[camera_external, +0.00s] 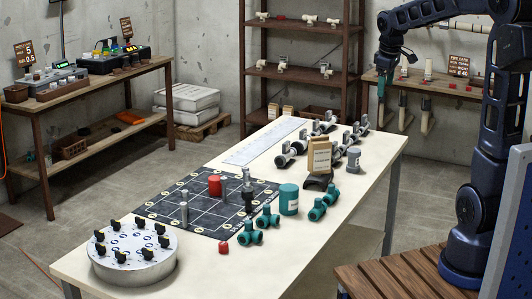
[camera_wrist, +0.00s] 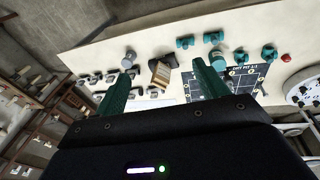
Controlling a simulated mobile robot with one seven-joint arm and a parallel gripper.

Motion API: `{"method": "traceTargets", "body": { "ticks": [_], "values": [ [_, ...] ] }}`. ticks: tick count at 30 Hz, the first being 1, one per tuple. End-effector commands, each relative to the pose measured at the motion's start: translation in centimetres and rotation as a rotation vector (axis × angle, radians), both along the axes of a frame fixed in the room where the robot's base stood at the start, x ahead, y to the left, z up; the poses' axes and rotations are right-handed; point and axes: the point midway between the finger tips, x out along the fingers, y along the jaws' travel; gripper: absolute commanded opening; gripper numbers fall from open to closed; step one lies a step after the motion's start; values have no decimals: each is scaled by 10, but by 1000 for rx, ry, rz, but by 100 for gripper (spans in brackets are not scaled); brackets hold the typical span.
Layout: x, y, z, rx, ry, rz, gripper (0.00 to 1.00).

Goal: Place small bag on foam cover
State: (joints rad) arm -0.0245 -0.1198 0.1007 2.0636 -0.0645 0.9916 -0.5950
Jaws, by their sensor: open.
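Two pale sacks (camera_external: 190,96) lie stacked on a pallet at the back, and a flat orange item (camera_external: 130,117) lies on the left bench's lower shelf. My gripper (camera_external: 381,88) hangs above the table's far right side. Its teal fingers (camera_wrist: 160,68) are apart with nothing between them.
The long table (camera_external: 225,275) holds a dark grid mat (camera_external: 155,207), a round knobbed unit (camera_external: 134,262), teal fittings (camera_external: 250,236), a teal can (camera_external: 289,199) and several grey valves. Shelving (camera_external: 305,75) and a pipe bench stand behind.

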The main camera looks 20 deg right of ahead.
Motion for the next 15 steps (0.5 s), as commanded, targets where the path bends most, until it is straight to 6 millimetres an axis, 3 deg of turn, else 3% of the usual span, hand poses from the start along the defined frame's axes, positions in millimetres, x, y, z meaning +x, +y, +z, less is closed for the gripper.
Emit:
{"method": "traceTargets", "body": {
  "ticks": [6, 15],
  "values": [
    [-69, -18, 13, 45, -54, -173, 73],
    [-157, -37, 9, 125, -122, -407, 73]
  ]
}}
